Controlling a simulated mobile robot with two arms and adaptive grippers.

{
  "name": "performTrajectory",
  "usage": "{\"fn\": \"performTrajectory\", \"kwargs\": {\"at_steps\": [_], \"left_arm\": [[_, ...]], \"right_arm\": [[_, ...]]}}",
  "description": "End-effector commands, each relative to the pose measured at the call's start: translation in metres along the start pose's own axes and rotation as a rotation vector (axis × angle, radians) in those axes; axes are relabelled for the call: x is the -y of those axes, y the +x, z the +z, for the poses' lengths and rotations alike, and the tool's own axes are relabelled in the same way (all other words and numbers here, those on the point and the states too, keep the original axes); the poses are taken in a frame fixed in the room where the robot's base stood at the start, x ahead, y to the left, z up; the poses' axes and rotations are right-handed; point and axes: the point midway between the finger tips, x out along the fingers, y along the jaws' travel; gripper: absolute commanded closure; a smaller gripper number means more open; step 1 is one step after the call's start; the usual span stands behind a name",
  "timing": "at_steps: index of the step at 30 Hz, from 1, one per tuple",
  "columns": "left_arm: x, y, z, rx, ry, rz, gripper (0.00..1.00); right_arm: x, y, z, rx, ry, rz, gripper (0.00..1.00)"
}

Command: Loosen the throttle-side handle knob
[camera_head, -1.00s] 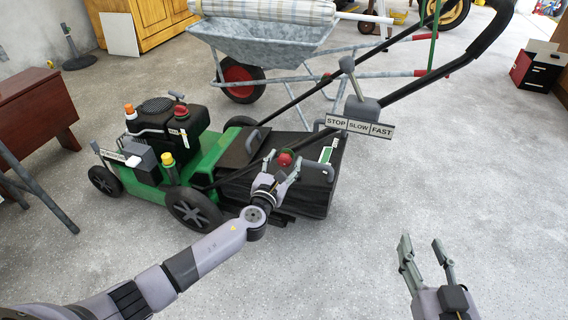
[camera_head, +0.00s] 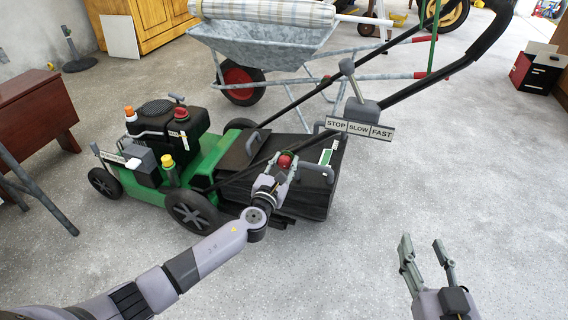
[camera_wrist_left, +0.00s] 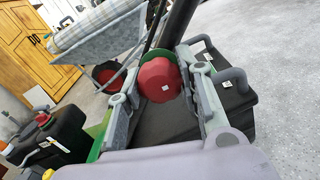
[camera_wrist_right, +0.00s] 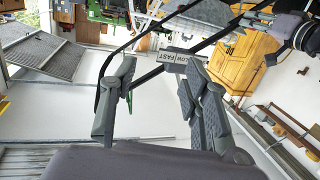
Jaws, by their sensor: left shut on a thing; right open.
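A red knob (camera_head: 285,161) sits on the lower handlebar of the green lawn mower (camera_head: 206,152), above the black grass bag. My left gripper (camera_head: 281,167) is shut on the red knob, with one finger on each side of it. The left wrist view shows the knob (camera_wrist_left: 158,80) between the fingers, with a green disc behind it and a dark bar next to it. The throttle box (camera_head: 363,108) with its STOP SLOW FAST plate (camera_head: 359,128) is on the upper handlebar. My right gripper (camera_head: 425,262) is open and empty above the floor at lower right.
A metal wheelbarrow (camera_head: 262,45) stands behind the mower. A reddish-brown wooden table (camera_head: 34,110) is at the left. A red and black box (camera_head: 537,70) is at far right. The floor right of the mower is clear.

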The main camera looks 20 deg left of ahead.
Motion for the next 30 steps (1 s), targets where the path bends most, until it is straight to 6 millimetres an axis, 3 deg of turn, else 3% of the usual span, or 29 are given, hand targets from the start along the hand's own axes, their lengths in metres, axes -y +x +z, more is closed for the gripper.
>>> {"fn": "performTrajectory", "kwargs": {"at_steps": [14,30], "left_arm": [[0.001,0.000,-0.001,0.000,-0.075,-0.001,0.95],[0.000,0.000,-0.001,0.001,-0.530,0.000,0.95]], "right_arm": [[0.001,0.000,-0.006,-0.042,0.001,-0.001,0.57],[0.009,-0.005,-0.064,-0.359,0.008,-0.021,0.57]]}}
